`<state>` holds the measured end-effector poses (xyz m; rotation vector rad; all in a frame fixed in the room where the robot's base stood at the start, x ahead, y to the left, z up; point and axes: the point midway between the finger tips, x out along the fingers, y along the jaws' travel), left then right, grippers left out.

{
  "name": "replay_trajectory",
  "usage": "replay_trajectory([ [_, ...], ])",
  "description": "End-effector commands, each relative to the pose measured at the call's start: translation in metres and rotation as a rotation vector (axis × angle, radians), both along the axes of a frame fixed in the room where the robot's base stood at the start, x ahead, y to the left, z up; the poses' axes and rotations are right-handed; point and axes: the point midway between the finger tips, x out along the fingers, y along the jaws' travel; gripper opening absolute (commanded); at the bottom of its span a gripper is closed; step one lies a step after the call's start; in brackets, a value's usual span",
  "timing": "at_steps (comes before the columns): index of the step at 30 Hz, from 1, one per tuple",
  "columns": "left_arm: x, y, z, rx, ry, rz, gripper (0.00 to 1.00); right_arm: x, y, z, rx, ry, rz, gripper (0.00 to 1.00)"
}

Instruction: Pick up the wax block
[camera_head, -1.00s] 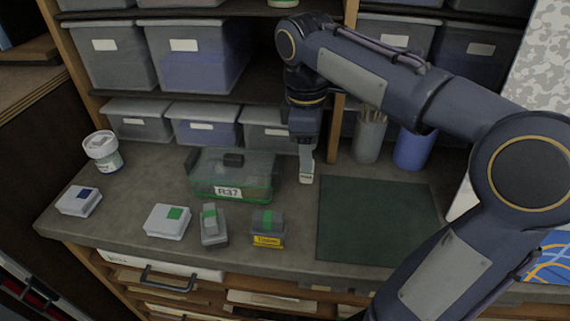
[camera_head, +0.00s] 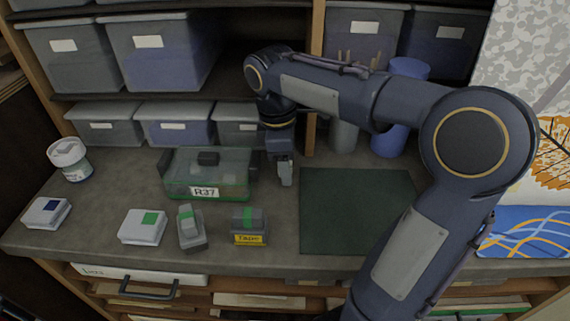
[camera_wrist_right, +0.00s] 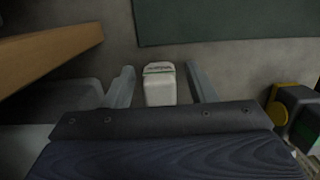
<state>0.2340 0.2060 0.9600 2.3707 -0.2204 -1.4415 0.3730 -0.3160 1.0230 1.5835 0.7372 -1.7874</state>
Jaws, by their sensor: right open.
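A small pale white block with a label (camera_wrist_right: 160,85), which looks like the wax block, stands on the grey bench in the right wrist view. The label is too small to read. My right gripper (camera_wrist_right: 161,87) is open, with one finger on each side of the block and gaps on both sides. In the head view the right gripper (camera_head: 285,173) points down at the bench, just left of the green mat, and mostly hides the block. My left gripper is not in view.
A clear case marked R37 (camera_head: 206,178) stands close to the left of the right gripper. A yellow-labelled tape holder (camera_head: 249,226), a grey block with a green top (camera_head: 190,228) and white boxes (camera_head: 142,227) stand nearer the front. The green mat (camera_head: 340,215) is bare.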

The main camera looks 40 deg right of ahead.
Motion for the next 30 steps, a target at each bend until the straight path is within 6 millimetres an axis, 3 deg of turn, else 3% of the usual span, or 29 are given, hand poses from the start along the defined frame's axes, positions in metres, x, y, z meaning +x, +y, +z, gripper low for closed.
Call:
replay_trajectory([
  [1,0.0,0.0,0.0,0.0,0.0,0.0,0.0,0.0,0.0,0.0,0.0,0.0,0.0,0.47],
  [11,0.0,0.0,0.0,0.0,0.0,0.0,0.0,0.0,0.0,0.0,0.0,0.0,0.0,0.04],
  [22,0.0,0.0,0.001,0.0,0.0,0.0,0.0,0.0,0.0,0.006,0.0,-0.001,0.0,0.02],
  [30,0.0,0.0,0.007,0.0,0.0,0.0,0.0,-0.001,0.005,0.04,0.0,-0.005,0.002,0.02],
])
